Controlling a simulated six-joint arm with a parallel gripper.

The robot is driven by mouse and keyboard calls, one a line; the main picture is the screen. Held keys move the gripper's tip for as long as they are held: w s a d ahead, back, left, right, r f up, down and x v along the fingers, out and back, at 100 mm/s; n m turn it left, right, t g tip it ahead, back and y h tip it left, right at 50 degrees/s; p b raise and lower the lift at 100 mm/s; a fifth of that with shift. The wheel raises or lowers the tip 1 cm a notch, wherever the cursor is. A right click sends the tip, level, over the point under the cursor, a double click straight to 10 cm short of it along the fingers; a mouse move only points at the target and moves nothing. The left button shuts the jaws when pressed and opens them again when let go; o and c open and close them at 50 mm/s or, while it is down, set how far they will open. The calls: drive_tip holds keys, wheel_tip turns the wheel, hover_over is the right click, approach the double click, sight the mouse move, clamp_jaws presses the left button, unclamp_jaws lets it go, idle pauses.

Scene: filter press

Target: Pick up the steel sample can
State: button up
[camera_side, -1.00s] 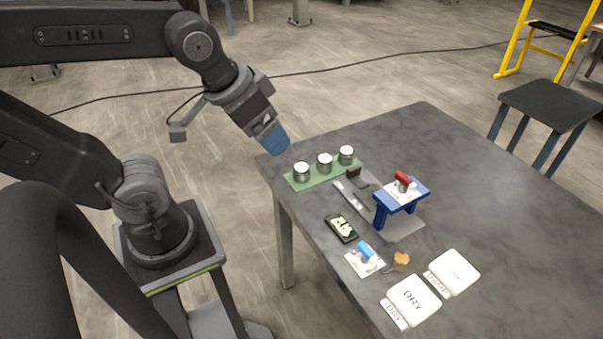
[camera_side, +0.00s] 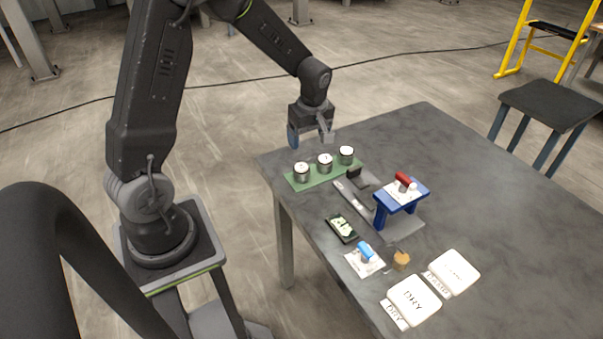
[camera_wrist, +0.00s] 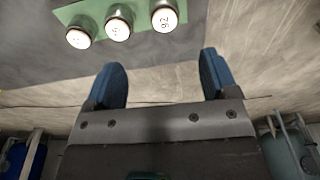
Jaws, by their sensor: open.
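Three steel cans with white lids stand upright in a row, at the left (camera_side: 302,174), middle (camera_side: 325,165) and right (camera_side: 346,156) of a green mat (camera_side: 292,184) in the side view. They look alike. In the wrist view they show at the top, and the rightmost lid (camera_wrist: 165,18) reads "92"; the other lids (camera_wrist: 118,28) (camera_wrist: 78,38) are hard to read. My gripper (camera_side: 311,140) is open with its blue-padded fingers pointing down, above and behind the mat near the table's edge. In the wrist view the gap between the fingertips (camera_wrist: 162,72) is empty.
Right of the mat stands a blue stand (camera_side: 402,196) with a red-handled part on top, on a grey plate. Nearer are a dark device (camera_side: 341,228), a blue cylinder (camera_side: 365,251) on a card, a cork-coloured piece (camera_side: 401,260) and white pads (camera_side: 414,300). The table's right side is clear.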

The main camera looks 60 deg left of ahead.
sight(302, 167)
drive_tip(key=f, duration=0.3)
drive_tip(key=a+f, duration=0.1)
drive_tip(key=f, duration=0.4)
drive_tip(key=shift+a+f, duration=0.2)
drive_tip(key=shift+f, duration=0.1)
drive_tip(key=shift+s+a+f, duration=0.1)
drive_tip(key=shift+a+f, duration=0.1)
drive_tip(key=shift+f, duration=0.7)
drive_tip(key=shift+s+a+f, duration=0.1)
drive_tip(key=shift+a+f, duration=0.1)
drive_tip(key=shift+f, duration=0.65)
drive_tip(key=shift+s+a+f, duration=0.1)
drive_tip(key=shift+a+f, duration=0.1)
drive_tip(key=shift+f, duration=0.7)
drive_tip(key=c, duration=1.1)
